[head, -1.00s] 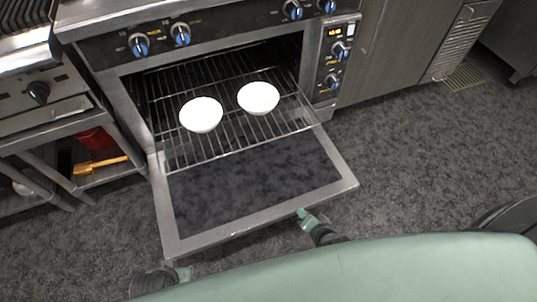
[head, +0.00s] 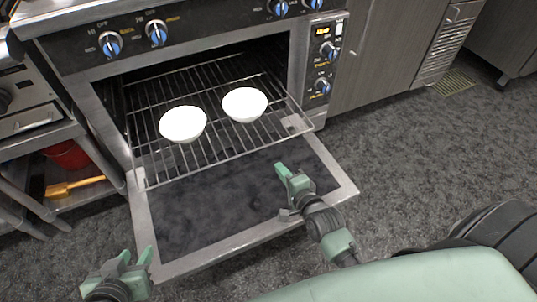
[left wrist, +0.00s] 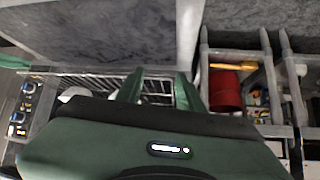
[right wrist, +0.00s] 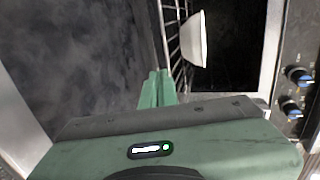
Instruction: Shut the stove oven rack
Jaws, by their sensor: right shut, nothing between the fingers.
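The stove oven (head: 190,60) stands with its door (head: 230,200) folded down flat. A wire oven rack (head: 215,145) is pulled partly out over the door. Two white bowls sit on it, a left one (head: 183,124) and a right one (head: 245,104). My right gripper (head: 281,170) is shut and empty above the door, in front of the rack's front edge. In the right wrist view its fingertips (right wrist: 158,76) are close to the rack (right wrist: 172,45); contact is unclear. My left gripper (head: 135,258) is open and empty near the door's front left corner.
A metal shelf (head: 75,200) with a red container (head: 68,155) and a yellow-handled tool (head: 75,186) stands left of the oven. Grey cabinets (head: 385,50) stand to the right. The carpeted floor (head: 420,150) at right is clear.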

